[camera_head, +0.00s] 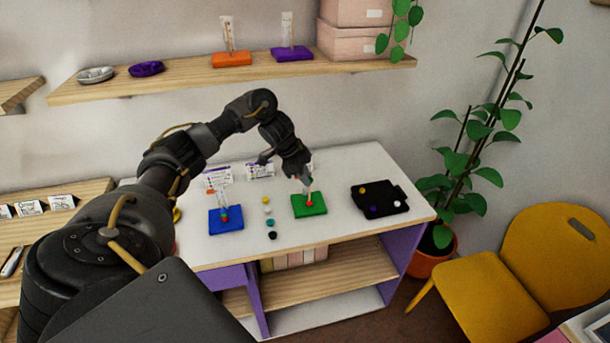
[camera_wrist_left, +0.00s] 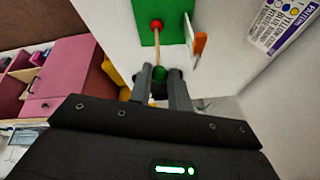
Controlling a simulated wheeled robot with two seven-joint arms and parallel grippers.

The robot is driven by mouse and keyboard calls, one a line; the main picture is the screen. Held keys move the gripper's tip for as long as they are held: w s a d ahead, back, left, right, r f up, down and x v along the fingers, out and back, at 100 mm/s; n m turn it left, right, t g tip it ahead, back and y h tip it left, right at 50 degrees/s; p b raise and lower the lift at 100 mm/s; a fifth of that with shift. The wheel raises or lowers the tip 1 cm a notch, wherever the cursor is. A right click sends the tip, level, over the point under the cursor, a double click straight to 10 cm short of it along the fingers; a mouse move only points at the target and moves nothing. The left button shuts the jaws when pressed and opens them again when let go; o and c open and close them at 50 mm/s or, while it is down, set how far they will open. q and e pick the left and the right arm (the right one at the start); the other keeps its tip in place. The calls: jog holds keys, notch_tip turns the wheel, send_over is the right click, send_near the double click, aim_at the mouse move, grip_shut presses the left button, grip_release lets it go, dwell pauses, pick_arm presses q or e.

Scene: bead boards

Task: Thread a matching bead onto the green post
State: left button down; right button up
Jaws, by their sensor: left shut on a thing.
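The green board (camera_head: 318,211) lies flat on the white table with a red bead (camera_head: 310,203) low on its post. In the left wrist view the green board (camera_wrist_left: 172,8), the red bead (camera_wrist_left: 156,25) and the thin post (camera_wrist_left: 158,47) show ahead of the fingers. My left gripper (camera_head: 306,182) is above the green board, over the post. It is shut on a green bead (camera_wrist_left: 159,73), held between the fingertips in line with the post's upper end. I cannot tell whether the bead is around the post tip. My right gripper is not in view.
Left of it stands a blue board (camera_head: 231,225) with beads on its post. Loose yellow (camera_head: 266,199), white (camera_head: 267,211), teal (camera_head: 270,222) and black (camera_head: 272,235) beads lie between the boards. A black tray (camera_head: 398,207) with several beads is at right. Pattern cards (camera_wrist_left: 284,22) stand behind.

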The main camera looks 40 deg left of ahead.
pick_arm(q)
jog(key=shift+f, duration=0.55)
jog(key=shift+f, duration=0.45)
dwell(0.4)
jog(key=shift+f+b, duration=0.35)
jog(key=shift+b, duration=0.05)
jog(key=shift+f, duration=0.2)
jog(key=c, duration=1.2)
grip_release()
jog(key=shift+c, duration=0.2)
jog(key=shift+r, duration=0.1)
